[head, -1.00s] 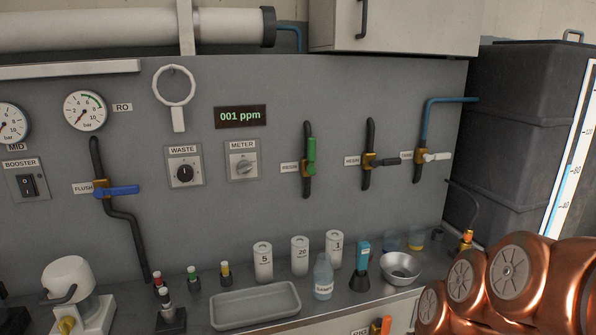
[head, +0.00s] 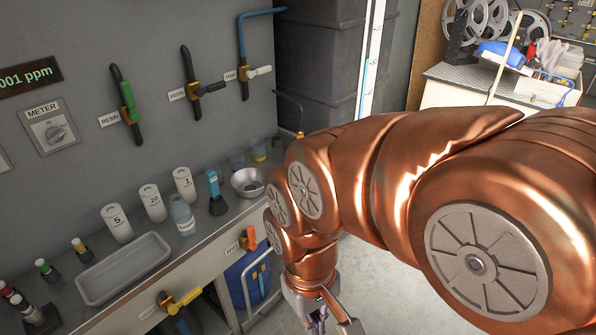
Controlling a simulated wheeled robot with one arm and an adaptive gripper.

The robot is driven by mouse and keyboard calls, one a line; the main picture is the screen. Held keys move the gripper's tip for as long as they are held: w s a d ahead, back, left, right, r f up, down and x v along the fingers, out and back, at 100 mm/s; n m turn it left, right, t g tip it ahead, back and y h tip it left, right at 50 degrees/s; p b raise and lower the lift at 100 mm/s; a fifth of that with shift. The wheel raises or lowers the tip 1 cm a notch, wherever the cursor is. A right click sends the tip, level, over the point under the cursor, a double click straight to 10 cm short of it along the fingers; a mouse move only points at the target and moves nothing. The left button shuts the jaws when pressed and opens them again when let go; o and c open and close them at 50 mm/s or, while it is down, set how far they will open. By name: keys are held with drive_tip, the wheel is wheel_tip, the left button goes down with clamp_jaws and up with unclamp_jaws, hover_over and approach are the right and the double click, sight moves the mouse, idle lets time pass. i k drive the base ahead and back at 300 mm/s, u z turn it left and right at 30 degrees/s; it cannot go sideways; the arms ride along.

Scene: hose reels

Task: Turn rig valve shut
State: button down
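No label in the head view clearly reads "rig". Below the counter's front edge are a valve with a yellow handle (head: 183,301) and a valve with an orange handle (head: 249,237); their small labels are too small to read surely. On the wall are valves with a green handle (head: 127,95), a black handle (head: 211,88) and a white handle (head: 259,71). My gripper (head: 322,318) hangs low at the bottom edge, right of the counter, apart from all the valves. Its fingertips are cut off by the frame, so its opening does not show.
The counter holds a grey tray (head: 124,267), white canisters (head: 153,203), a bottle (head: 182,215) and a metal bowl (head: 247,182). A blue container (head: 245,280) stands under it. A dark tank (head: 325,60) stands behind. A cluttered bench (head: 475,85) is at the back right.

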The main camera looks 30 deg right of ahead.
sight(251, 231)
drive_tip(key=z, duration=1.1)
drive_tip(key=k, duration=0.35)
drive_tip(key=u, duration=1.45)
drive_tip(key=i, duration=0.8)
drive_tip(key=u, duration=0.25)
